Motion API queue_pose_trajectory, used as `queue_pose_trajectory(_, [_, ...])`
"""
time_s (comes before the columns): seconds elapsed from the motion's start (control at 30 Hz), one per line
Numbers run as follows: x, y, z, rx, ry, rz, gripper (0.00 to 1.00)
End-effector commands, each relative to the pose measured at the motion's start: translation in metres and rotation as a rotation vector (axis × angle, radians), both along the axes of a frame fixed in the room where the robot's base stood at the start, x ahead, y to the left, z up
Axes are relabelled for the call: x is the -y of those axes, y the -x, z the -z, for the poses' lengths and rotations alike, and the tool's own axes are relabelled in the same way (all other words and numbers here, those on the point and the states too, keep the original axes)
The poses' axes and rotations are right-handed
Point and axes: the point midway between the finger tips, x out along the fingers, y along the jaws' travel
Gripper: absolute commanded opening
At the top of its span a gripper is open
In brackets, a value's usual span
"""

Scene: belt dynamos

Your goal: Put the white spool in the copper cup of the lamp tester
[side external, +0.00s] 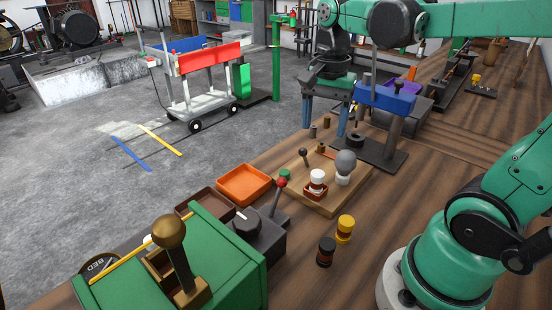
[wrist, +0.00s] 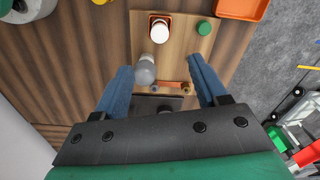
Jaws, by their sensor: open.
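The white spool (side external: 317,178) stands upright in a small red square tray (side external: 315,193) on the wooden lamp tester board (side external: 318,207); its white top also shows in the wrist view (wrist: 161,29). A grey bulb (side external: 345,162) on a white base stands beside it. A small copper-coloured cup (wrist: 186,88) appears at one end of an orange strip on the board; its inside is too small to make out. My gripper (side external: 326,125) is open and empty, above and behind the board. In the wrist view its blue fingers (wrist: 160,66) straddle the bulb and strip, apart from the spool.
A green knob (wrist: 204,28) and a dark-knobbed lever (side external: 303,155) stand on the board. A yellow spool (side external: 345,229) and a black spool (side external: 326,251) are in front. An orange tray (side external: 244,184) lies left. A blue-topped stand (side external: 385,98) is close behind my gripper.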

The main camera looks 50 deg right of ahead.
Motion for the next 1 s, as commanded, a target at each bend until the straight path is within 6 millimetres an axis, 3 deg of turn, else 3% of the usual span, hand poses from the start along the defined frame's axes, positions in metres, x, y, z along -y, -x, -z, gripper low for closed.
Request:
queue_pose_trajectory(0.17, [0.0, 0.0, -0.014, 0.001, 0.001, -0.003, 0.66])
queue_pose_trajectory(0.27, [-0.006, 0.0, -0.013, 0.042, 0.013, -0.093, 0.66])
queue_pose_trajectory(0.5, [-0.047, -0.004, 0.015, 0.355, 0.198, -0.822, 0.66])
queue_pose_trajectory(0.6, [-0.061, -0.005, 0.023, 0.458, 0.305, -1.074, 0.66])
queue_pose_trajectory(0.7, [-0.069, -0.006, 0.028, 0.513, 0.379, -1.219, 0.66])
queue_pose_trajectory(1.0, [-0.071, -0.007, 0.028, 0.53, 0.407, -1.266, 0.66])
